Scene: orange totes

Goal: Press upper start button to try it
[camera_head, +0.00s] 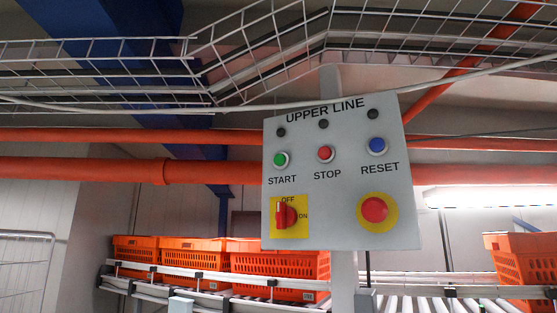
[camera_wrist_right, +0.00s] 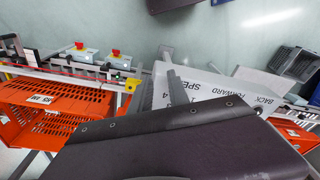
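The UPPER LINE panel (camera_head: 340,215) is a grey box facing me in the middle of the head view. Its green START button (camera_head: 280,159) is at the upper left, with the red STOP button (camera_head: 326,153) and blue RESET button (camera_head: 377,146) to its right. Below are a red OFF/ON switch (camera_head: 285,214) on a yellow plate, its handle upright toward OFF, and a red button in a yellow ring (camera_head: 375,210). The lamps above look dark. Neither gripper shows in the head view.
A wire cable tray (camera_head: 190,75) and orange pipes (camera_head: 90,170) run behind and above the panel. Orange totes (camera_head: 275,263) stand on a conveyor behind it. The right wrist view shows orange totes (camera_wrist_right: 62,96), small boxes with red buttons (camera_wrist_right: 80,53) and a white labelled panel (camera_wrist_right: 205,83).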

